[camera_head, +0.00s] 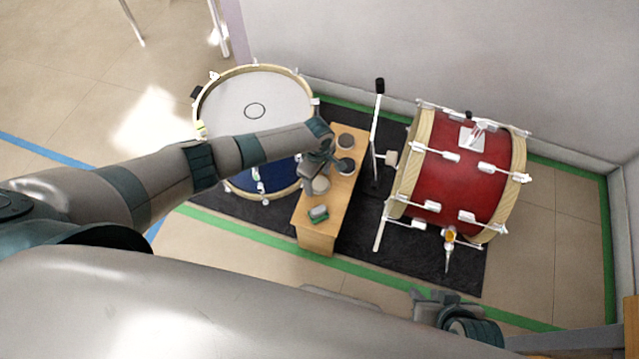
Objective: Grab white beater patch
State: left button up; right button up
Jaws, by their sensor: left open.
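A narrow wooden bench (317,240) stands between the two drums. A pale round patch (321,185) lies on it, partly covered by my left gripper; it looks like the white beater patch, but its details are too small to tell. Two darker grey round pads, an upper one (346,141) and a lower one (346,166), lie further back on the bench. My left gripper (324,160) is open above the bench, over the left side of these pads; I cannot tell whether it touches any.
A grey and green block (318,214) lies near the bench's front end. A blue drum with a white head (250,95) stands left, partly under my left arm. A dark mat (380,245) lies beneath.

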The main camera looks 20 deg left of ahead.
aim_at(318, 182)
pick_arm(q)
jog(key=c, duration=1.1)
